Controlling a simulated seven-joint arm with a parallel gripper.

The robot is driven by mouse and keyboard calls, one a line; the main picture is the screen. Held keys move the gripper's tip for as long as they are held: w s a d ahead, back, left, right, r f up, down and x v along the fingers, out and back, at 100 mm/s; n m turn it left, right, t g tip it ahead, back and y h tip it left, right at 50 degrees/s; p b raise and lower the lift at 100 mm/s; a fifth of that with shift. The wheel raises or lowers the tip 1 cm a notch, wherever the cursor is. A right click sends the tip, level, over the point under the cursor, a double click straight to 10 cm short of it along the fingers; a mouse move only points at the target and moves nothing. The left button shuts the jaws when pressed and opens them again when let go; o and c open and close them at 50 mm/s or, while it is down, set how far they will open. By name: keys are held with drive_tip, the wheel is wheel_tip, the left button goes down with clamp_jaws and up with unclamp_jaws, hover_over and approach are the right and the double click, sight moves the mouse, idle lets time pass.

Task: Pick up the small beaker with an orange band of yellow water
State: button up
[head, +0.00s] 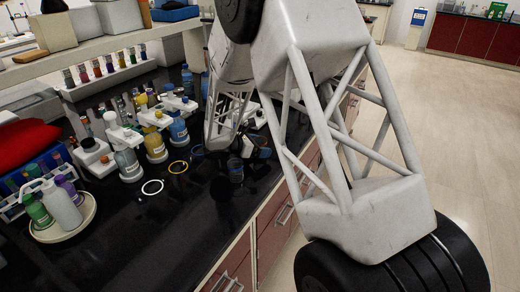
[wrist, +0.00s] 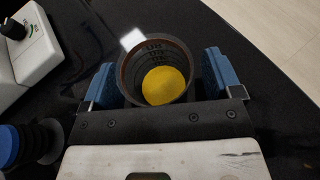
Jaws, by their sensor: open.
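The small beaker (wrist: 127,75) shows in the wrist view, seen from above. It has a brownish-orange band inside its rim, dark markings on its wall and yellow water (wrist: 164,86) at its bottom. My gripper (wrist: 161,80) is open, with one blue finger pad on each side of the beaker. A narrow gap shows at the right pad; at the left pad I cannot tell whether it touches. In the head view my gripper is low over the black bench, mostly hidden by my arm, and I cannot make out this beaker surely there.
A dark-sided round vessel with blue (wrist: 10,146) stands left of my gripper in the wrist view. A white device with a black knob (wrist: 13,28) is at upper left.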

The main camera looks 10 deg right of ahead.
idle(0.5)
drive_tip(key=c, duration=1)
drive_tip(key=shift+c, duration=0.2)
wheel_tip(320, 180, up, 10)
idle(0.6)
